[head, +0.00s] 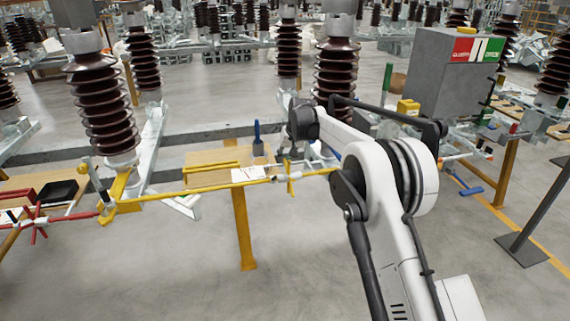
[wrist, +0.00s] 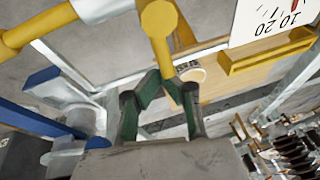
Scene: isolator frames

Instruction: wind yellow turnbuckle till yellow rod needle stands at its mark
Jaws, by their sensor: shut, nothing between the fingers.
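The yellow rod (head: 190,191) runs across the middle of the head view. The turnbuckle (head: 282,178) sits on it as a pale sleeve with a yellow cross-bar (head: 290,182). In the wrist view the pale sleeve (wrist: 102,8) is at the top left, and a yellow bar with a round end (wrist: 158,18) reaches down towards my fingertips. My gripper (wrist: 162,80) is shut and empty, its tips close to that bar; I cannot tell if they touch. A white scale card (head: 248,174) stands beside the rod; part of it shows in the wrist view (wrist: 272,20). The yellow needle is not clear.
A wooden board (head: 205,158) with a blue-handled tool (head: 257,138) lies behind the rod. A red rod assembly (head: 40,221) is at the left. Tall brown insulators (head: 100,105) and a grey cabinet (head: 440,75) stand around. The floor in front is clear.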

